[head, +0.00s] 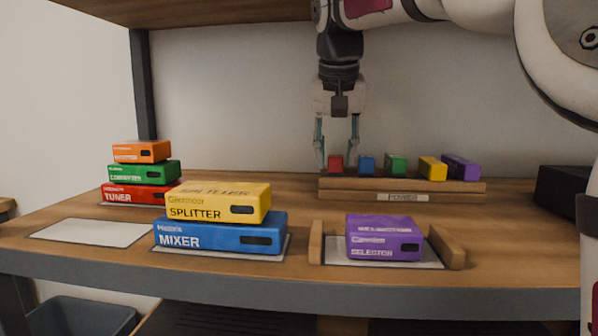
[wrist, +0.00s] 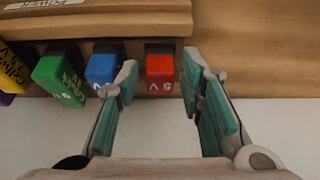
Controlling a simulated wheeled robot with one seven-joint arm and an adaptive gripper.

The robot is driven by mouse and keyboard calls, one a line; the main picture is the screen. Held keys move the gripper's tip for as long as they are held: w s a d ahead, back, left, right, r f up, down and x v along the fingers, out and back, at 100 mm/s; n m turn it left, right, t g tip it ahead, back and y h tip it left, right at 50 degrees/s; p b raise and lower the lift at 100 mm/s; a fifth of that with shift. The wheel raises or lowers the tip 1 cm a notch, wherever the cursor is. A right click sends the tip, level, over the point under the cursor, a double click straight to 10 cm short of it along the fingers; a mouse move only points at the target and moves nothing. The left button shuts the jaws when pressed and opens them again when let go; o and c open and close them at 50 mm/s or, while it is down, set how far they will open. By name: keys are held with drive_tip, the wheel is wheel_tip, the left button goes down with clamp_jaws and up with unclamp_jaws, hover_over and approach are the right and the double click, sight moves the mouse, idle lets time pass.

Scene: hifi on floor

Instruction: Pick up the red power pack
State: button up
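The red power pack (head: 335,163) stands at the left end of the wooden rack labelled POWER (head: 340,191). In the wrist view the red pack (wrist: 160,70) shows a "5V" mark and sits in its slot, between the lines of my two fingers. My gripper (head: 337,146) is open and points down just above the rack's left end. In the wrist view my gripper's teal finger pads (wrist: 164,75) are spread, with the left one close to the blue pack (wrist: 103,68). I cannot tell whether it touches. Nothing is held.
The rack also holds a green pack (head: 396,164), a yellow pack (head: 433,168) and a purple pack (head: 461,166). In front are a purple SELECTOR box (head: 384,240), yellow SPLITTER (head: 218,201) on blue MIXER (head: 220,235), and a stack at left (head: 140,173). A white mat (head: 93,233) is bare.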

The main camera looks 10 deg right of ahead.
drive_tip(key=shift+x, duration=0.9)
clamp_jaws()
drive_tip(key=shift+r+p, duration=0.35)
drive_tip(key=shift+r, duration=0.35)
drive_tip(key=shift+a+r+p, duration=0.2)
drive_tip(key=shift+a+p, duration=0.1)
drive_tip(key=a+p, duration=0.1)
drive_tip(key=a, duration=0.4)
drive_tip(key=a+p, duration=0.2)
drive_tip(key=a, duration=0.4)
drive_tip(key=a+p, duration=0.2)
drive_tip(key=a, duration=0.4)
drive_tip(key=shift+w+a+f, duration=0.15)
drive_tip(key=shift+w+a, duration=0.05)
drive_tip(key=shift+w, duration=0.15)
